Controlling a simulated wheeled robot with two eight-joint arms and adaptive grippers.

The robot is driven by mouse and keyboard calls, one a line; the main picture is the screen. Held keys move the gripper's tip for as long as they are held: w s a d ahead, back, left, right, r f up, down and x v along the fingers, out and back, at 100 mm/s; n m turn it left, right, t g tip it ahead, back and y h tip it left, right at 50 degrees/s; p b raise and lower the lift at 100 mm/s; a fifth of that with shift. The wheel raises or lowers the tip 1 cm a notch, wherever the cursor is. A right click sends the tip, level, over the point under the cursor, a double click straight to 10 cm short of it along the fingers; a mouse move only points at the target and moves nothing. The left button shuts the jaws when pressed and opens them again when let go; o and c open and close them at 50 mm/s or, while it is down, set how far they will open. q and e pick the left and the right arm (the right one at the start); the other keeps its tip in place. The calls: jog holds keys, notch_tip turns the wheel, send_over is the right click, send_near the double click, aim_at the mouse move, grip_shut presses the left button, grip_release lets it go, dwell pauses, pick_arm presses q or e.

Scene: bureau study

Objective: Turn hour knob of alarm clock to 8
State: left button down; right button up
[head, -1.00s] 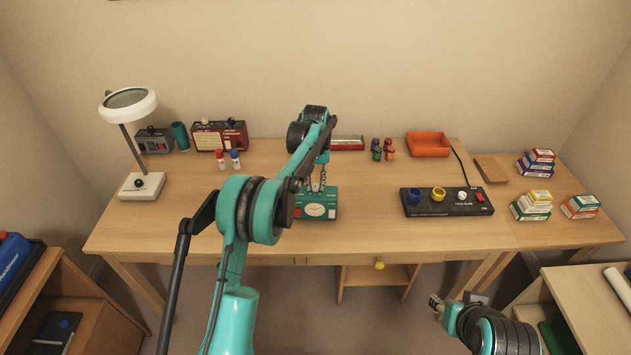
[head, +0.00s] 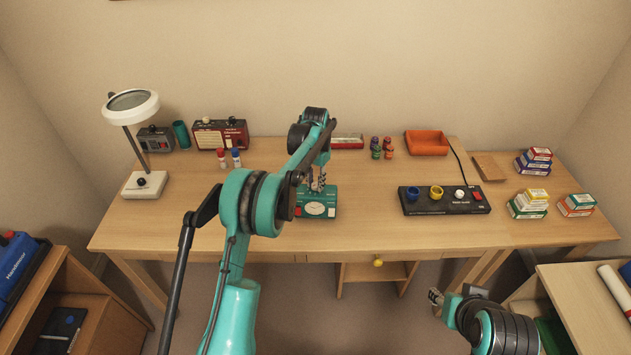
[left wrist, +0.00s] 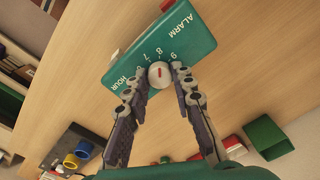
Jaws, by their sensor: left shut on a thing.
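The green alarm clock (head: 331,199) stands near the front middle of the desk, its white dial facing me. In the left wrist view the clock (left wrist: 188,38) shows the words ALARM and HOUR and a number scale around a white hour knob (left wrist: 159,76). The red mark on the knob appears to point towards the 8. My left gripper (head: 318,188) is above the clock's top; its fingers (left wrist: 161,80) are shut on the knob from both sides. My right gripper (head: 435,297) is low in front of the desk, away from the clock; its jaws are too small to read.
A magnifier lamp (head: 145,186), a red radio (head: 220,133) and two small bottles (head: 236,158) stand at the left. A black panel with knobs (head: 445,204), an orange tray (head: 427,143) and stacked boxes (head: 530,204) are at the right. Desk beside the clock is clear.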

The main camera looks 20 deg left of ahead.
aim_at(316, 184)
dwell(0.3)
pick_arm(q)
jog(key=c, duration=1.3)
grip_release()
jog(key=shift+o, duration=0.2)
notch_tip(316, 184, up, 12)
